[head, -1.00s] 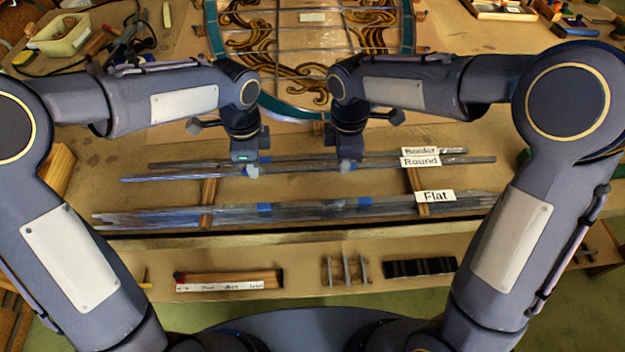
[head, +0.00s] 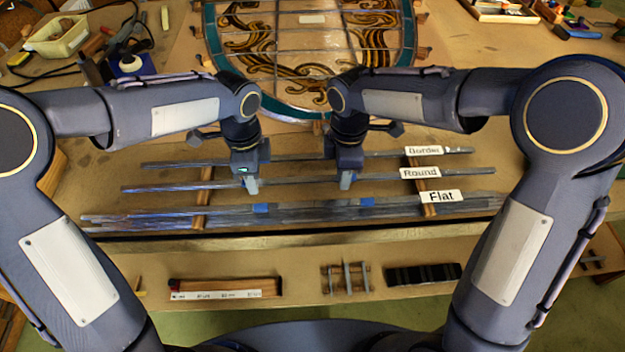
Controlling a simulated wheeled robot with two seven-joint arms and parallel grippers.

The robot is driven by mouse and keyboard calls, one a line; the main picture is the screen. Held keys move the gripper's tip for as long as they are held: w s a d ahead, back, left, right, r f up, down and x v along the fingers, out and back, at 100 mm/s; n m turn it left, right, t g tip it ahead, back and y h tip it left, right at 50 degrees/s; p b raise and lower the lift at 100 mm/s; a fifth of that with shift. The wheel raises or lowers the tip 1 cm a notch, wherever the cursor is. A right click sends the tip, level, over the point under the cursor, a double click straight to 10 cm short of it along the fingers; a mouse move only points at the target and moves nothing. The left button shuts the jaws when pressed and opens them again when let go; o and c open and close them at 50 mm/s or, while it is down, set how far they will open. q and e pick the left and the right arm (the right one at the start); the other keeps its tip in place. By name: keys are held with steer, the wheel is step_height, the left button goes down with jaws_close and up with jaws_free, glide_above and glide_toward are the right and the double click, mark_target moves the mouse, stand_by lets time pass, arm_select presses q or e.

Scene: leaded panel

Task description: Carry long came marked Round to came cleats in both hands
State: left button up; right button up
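The long grey came marked Round (head: 300,182) runs left to right across the bench, with its white label (head: 420,172) near the right end. My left gripper (head: 252,186) is on it left of its middle, and my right gripper (head: 346,181) is on it right of the middle. Both appear shut on the came, their fingertips pointing down. It lies between the Border came (head: 385,154) behind and the Flat bundle (head: 320,211) in front. Its height above the wooden strips (head: 206,186) is hard to tell. I cannot identify the came cleats with certainty.
A stained-glass panel (head: 408,40) lies behind my grippers. On the ledge in front sit a labelled wooden piece (head: 225,285), a small pronged rack (head: 346,278) and a dark block (head: 424,273). Tools and a tray (head: 58,40) are at the back left.

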steer(key=shift+r, duration=0.2)
arm_select(q)
step_height(320, 180, up, 12)
arm_select(e)
step_height(320, 180, up, 12)
steer(key=shift+f, duration=0.2)
stand_by(0.4)
stand_by(0.3)
